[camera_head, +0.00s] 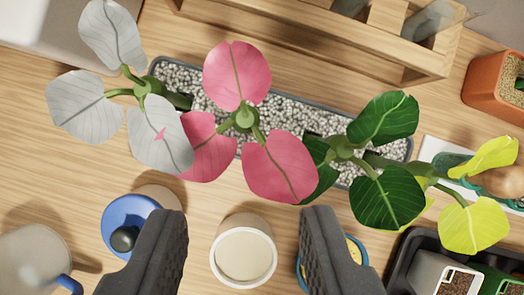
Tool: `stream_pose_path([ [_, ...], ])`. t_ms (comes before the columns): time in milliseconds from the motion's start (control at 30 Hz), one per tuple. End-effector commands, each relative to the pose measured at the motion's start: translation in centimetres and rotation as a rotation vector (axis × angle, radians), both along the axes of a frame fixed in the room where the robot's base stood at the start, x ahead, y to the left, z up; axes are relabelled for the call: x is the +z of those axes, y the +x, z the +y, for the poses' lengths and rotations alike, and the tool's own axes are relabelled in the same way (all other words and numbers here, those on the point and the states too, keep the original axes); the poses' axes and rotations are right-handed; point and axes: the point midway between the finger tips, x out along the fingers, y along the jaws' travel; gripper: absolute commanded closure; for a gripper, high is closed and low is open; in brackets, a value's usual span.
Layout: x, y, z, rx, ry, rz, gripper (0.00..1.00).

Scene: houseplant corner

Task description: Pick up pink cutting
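The pink cutting (238,76) has three broad pink leaves on a green stem and stands in the middle of a grey tray of pale pebbles (300,117). To its left is a white-grey cutting (108,35), one leaf of which lies close to a pink leaf. To its right is a dark green cutting (388,197). My gripper (245,218) is open and empty, its two dark fingers at the bottom of the view, nearer than the pink cutting. The lower part of the pink stem is hidden by its leaves.
A cream cup (243,258) shows between the fingers, with a blue-lidded pot (127,222) to its left. A yellow cutting (474,226) leans at the right above a black tray (402,268). A wooden rack (330,35) stands behind the pebble tray.

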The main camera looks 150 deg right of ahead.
Motion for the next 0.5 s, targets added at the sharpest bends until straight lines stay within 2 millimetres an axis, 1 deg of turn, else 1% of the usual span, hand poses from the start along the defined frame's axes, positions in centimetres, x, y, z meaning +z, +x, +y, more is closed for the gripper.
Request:
stream_pose_path([
  [167,-1.6,0.6,0.0,0.000,0.000,0.005,0.64],
  [500,-7.0,2.8,0.3,0.002,0.001,0.005,0.64],
])
